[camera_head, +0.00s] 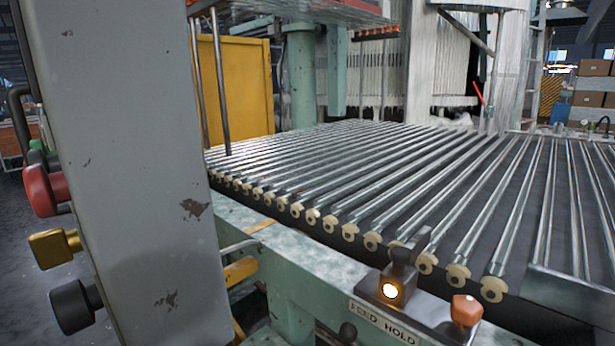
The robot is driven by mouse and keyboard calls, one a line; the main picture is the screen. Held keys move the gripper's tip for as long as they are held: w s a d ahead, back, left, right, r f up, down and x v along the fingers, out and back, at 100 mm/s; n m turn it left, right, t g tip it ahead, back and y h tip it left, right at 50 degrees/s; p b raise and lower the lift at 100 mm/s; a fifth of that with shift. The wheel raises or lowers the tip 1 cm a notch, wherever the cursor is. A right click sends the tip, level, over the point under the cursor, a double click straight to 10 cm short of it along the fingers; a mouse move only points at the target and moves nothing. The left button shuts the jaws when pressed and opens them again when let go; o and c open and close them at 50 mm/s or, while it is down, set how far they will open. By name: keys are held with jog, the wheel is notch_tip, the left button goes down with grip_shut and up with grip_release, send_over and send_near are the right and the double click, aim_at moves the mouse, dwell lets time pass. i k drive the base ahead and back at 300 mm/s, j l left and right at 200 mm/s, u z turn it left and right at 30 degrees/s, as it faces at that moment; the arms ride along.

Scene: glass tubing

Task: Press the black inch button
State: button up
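A black button (72,305) sticks out from the left side of a grey column at the lower left. It is the lowest in a vertical row, below a yellow square-headed button (50,248) and a red mushroom button (42,190). I see the row from the side, so the faces and any labels are hidden. No "inch" marking is readable. My gripper is not in view.
The grey, chipped column (130,170) fills the left foreground. A conveyor of metal rollers (370,180) runs behind it. Dark floor shows at far left.

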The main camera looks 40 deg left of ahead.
aim_at(51, 163)
jog(key=u, duration=1.4)
